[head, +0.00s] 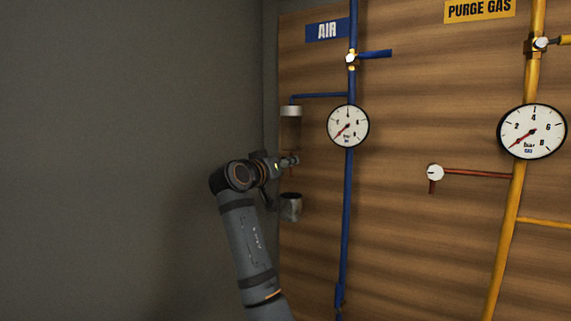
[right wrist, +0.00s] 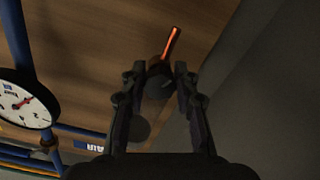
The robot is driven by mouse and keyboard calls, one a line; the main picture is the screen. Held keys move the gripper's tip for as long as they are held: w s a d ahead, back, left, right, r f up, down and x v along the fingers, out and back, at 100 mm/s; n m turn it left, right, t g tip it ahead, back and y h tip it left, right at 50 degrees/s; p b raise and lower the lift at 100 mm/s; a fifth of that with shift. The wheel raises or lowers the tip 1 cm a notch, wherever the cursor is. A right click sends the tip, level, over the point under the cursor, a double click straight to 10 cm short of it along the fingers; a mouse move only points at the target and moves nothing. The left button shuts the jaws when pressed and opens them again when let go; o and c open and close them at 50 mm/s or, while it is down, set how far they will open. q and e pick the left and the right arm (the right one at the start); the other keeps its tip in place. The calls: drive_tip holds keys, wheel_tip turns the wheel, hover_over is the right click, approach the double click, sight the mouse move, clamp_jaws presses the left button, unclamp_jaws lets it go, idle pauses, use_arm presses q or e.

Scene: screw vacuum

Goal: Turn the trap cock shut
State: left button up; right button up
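In the head view, a trap with a pale cap (head: 291,111) and a grey cup (head: 291,207) hangs at the panel's left edge. My right gripper (head: 294,160) is between cap and cup, mostly seen from the side. In the right wrist view, the fingers of my right gripper (right wrist: 161,72) stand apart on either side of a dark round body (right wrist: 158,77). An orange-red bar (right wrist: 173,42), which looks like the cock's lever, sticks out beyond the fingertips. I cannot tell whether the fingers touch the body. My left gripper is not in view.
A blue pipe (head: 346,200) with an air gauge (head: 348,126) stands right of the trap. A blue-handled valve (head: 375,54) is above. A yellow pipe (head: 505,240) with a second gauge (head: 532,131) is farther right. A grey wall (head: 120,150) fills the left.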

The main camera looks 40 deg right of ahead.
clamp_jaws()
drive_tip(key=m+b, duration=0.2)
drive_tip(key=shift+f+b, duration=0.2)
drive_tip(key=shift+b, duration=0.2)
drive_tip(key=m+b, duration=0.2)
drive_tip(key=m, duration=0.1)
drive_tip(key=m+b, duration=0.2)
drive_tip(key=m, duration=0.1)
drive_tip(key=shift+r+m, duration=0.1)
drive_tip(key=shift+m, duration=0.2)
drive_tip(key=shift+r+m+b, duration=0.15)
drive_tip(key=shift+m+b, duration=0.5)
drive_tip(key=shift+m, duration=1.45)
